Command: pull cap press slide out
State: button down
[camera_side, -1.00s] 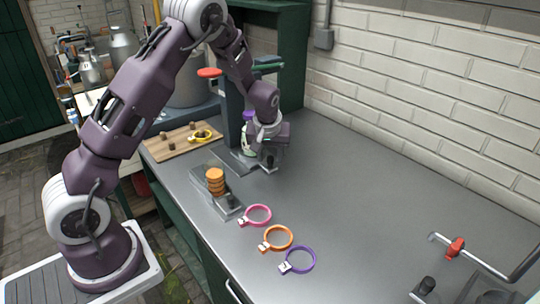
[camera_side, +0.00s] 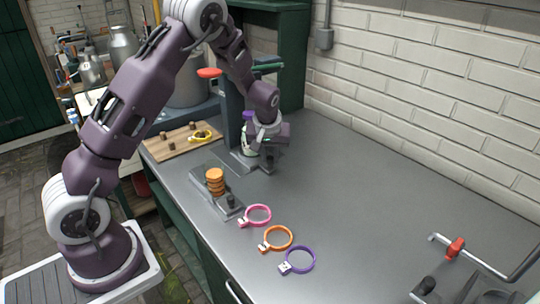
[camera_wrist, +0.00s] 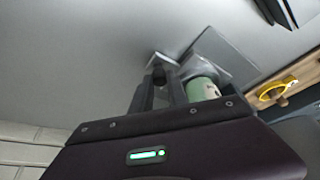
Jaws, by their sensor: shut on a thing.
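The cap press (camera_side: 234,115) is a dark upright column on a grey base plate (camera_side: 241,161), at the back left of the worktop. A pale green and white jar (camera_side: 247,141) stands at it, partly hidden by my gripper; it also shows in the wrist view (camera_wrist: 202,89). A purple piece (camera_side: 249,115) shows above the jar. My gripper (camera_wrist: 161,78) points down beside the press. Its fingers are shut on the small black knob (camera_wrist: 158,73) of the slide plate (camera_wrist: 164,60). Most of the slide is hidden in the side view.
A grey fixture (camera_side: 227,201) with stacked orange discs (camera_side: 215,181) stands front left. Pink (camera_side: 258,215), orange (camera_side: 278,238) and purple (camera_side: 300,259) ring clamps lie in front. A wooden board (camera_side: 180,143) holds a yellow ring (camera_side: 201,136). The worktop's middle and right are largely clear.

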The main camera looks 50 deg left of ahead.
dwell(0.7)
jog(key=d, duration=1.1)
jog(key=shift+d, duration=0.35)
jog(key=c, duration=1.3)
grip_release()
jog(key=v, duration=0.7)
